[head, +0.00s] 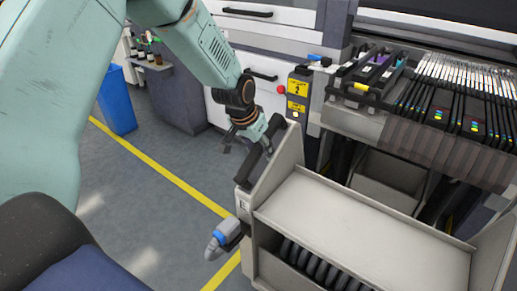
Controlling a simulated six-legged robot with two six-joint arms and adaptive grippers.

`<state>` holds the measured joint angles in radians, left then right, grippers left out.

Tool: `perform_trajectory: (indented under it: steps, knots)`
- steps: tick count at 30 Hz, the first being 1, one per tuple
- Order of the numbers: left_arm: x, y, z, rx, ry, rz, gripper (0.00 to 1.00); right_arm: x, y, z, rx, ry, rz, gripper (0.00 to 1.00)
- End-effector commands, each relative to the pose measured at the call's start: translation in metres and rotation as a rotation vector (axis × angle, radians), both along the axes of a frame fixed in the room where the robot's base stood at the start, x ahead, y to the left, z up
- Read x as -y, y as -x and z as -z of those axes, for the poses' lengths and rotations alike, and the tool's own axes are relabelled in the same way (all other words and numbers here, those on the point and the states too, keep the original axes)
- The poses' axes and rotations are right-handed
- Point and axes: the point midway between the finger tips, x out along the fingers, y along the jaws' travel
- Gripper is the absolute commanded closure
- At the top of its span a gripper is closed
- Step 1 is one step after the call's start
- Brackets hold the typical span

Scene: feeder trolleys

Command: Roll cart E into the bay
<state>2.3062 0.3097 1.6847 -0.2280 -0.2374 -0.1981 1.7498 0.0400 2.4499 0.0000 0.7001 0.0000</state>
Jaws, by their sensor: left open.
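Cart E (345,215) is a light grey trolley in the lower right, with a letter E on a plate at its left end. A black handle bar (242,176) runs along the top of its left side. My left gripper (250,147) is open at the far part of this handle; whether the fingers touch it I cannot tell. A grey plug with a blue ring (218,240) sticks out from the cart's left end. My right gripper is not in view.
A feeder bank (440,145) with reels and dark ribbons stands behind the cart at right. A post with yellow labels and a red button (297,95) is near the handle. A blue bin (117,102) stands at left. Yellow-lined grey floor (150,215) left of the cart is clear.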

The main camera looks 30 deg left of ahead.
Motion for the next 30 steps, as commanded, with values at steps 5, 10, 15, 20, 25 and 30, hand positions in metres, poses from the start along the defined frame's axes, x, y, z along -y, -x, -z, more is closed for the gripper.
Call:
perform_trajectory:
  steps: [5,10,15,20,25,30]
  knots:
    - [0.0,0.0002,-0.0004,0.0,0.0,0.0,0.55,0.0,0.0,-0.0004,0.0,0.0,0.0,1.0]
    - [0.0,0.0002,-0.0003,0.0,0.0,0.0,0.69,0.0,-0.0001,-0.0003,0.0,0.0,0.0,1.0]
    - [0.0,0.0003,-0.0004,-0.001,0.0,0.0,0.84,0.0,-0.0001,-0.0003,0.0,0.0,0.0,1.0]
    - [0.0,0.0003,-0.0004,-0.001,0.0,0.0,0.97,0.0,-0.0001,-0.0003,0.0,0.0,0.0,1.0]
    - [0.0,0.0003,-0.0005,-0.001,0.0,0.0,1.0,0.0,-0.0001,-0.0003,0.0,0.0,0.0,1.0]
    - [-0.0001,0.0003,-0.0005,-0.001,0.0,0.0,1.0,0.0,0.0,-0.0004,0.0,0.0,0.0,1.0]
